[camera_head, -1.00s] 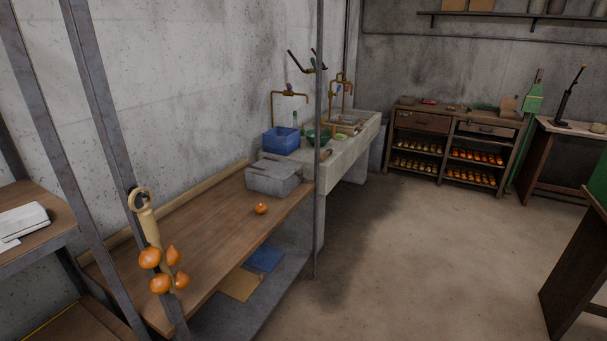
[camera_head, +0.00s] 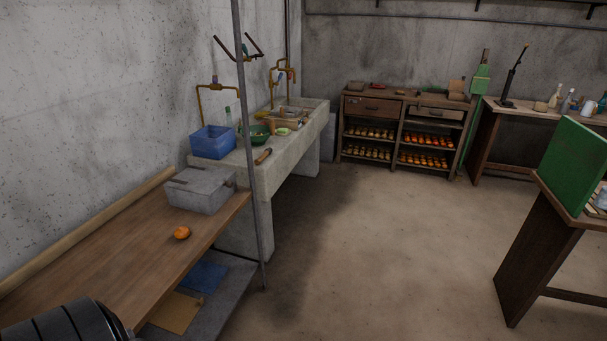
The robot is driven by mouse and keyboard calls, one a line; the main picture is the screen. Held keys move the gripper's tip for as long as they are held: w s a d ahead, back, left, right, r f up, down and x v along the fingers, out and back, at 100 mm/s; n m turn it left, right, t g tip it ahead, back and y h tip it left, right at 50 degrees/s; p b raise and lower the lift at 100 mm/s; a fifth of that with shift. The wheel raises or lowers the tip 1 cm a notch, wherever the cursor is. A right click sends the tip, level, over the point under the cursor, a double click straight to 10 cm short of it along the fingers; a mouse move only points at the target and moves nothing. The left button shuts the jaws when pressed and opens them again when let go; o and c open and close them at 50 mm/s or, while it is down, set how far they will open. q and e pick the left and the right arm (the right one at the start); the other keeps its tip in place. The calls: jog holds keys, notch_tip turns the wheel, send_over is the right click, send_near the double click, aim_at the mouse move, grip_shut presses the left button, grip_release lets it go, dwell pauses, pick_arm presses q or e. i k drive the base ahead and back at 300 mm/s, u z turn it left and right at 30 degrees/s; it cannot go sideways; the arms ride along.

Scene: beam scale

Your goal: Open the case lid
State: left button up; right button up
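A grey case (camera_head: 200,188) with its lid shut sits at the far end of the wooden bench (camera_head: 115,258), close to the concrete sink. A dark rounded part at the bottom left edge seems to be one of my arms. Neither of my grippers shows, and nothing touches the case.
An orange fruit (camera_head: 182,233) lies on the bench in front of the case. A thin metal post (camera_head: 251,150) rises at the bench's right corner. A blue bin (camera_head: 212,142) stands on the sink (camera_head: 262,172). A green panel (camera_head: 572,165) stands on a table at right. The middle floor is clear.

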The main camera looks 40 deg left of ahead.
aim_at(201, 180)
jog(key=z, duration=0.35)
jog(key=i, duration=1.15)
jog(key=u, duration=0.4)
jog(key=i, duration=0.95)
jog(key=u, duration=1.2)
jog(key=i, duration=0.45)
jog(key=u, duration=0.45)
